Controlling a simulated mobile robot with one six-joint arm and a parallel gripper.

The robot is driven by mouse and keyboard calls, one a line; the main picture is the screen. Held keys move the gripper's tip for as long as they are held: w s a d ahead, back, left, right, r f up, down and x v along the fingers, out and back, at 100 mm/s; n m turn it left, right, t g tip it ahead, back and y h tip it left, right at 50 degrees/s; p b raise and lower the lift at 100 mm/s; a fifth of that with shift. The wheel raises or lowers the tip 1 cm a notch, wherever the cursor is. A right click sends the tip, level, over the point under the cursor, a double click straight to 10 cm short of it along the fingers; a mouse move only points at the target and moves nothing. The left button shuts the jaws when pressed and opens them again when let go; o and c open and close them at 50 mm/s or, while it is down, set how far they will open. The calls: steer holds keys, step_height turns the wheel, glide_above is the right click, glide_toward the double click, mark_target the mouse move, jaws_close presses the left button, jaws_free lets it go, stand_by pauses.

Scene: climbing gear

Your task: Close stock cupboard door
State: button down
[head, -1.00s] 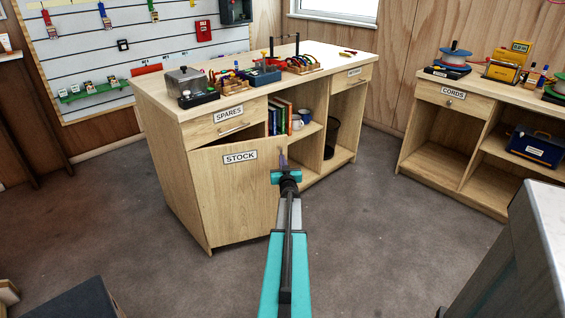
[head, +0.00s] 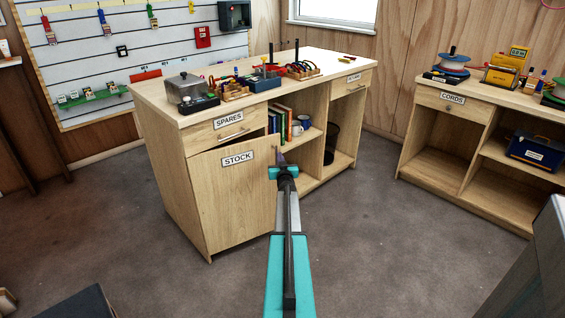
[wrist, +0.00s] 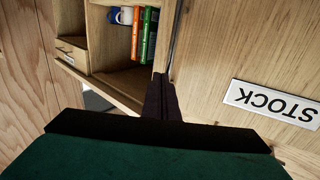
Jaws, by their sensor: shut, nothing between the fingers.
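The stock cupboard door (head: 232,205), light wood with a STOCK label, is on the front left of the workbench cabinet, below the SPARES drawer. It stands slightly ajar, with a dark gap along its top right. In the wrist view the door (wrist: 240,60) fills the right side, its label upside down. My gripper (head: 281,160) is at the door's right edge, near its top. In the wrist view my shut, empty fingers (wrist: 162,95) lie at the door's free edge, beside the open shelf. I cannot tell whether they touch the door. No door handle shows.
The open shelf beside the door holds books (head: 281,122) and mugs (head: 304,121). A dark bin (head: 331,143) stands in the right bay. The benchtop (head: 335,65) carries tools and boxes. The CORDS cabinet (head: 445,130) is at right. Floor in front is clear.

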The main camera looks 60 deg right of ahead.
mark_target(270, 150)
steer(key=w+d, duration=0.1)
steer(key=w, duration=0.1)
steer(key=w+d+b, duration=0.1)
steer(key=w+d, duration=0.1)
steer(key=w, duration=0.1)
steer(key=w+d+b, duration=0.1)
steer(key=w, duration=0.2)
steer(key=shift+d+f, duration=0.1)
steer(key=shift+d, duration=0.2)
steer(key=shift+w+d, duration=0.3)
steer(key=shift+w, duration=0.45)
steer(key=shift+a, duration=0.15)
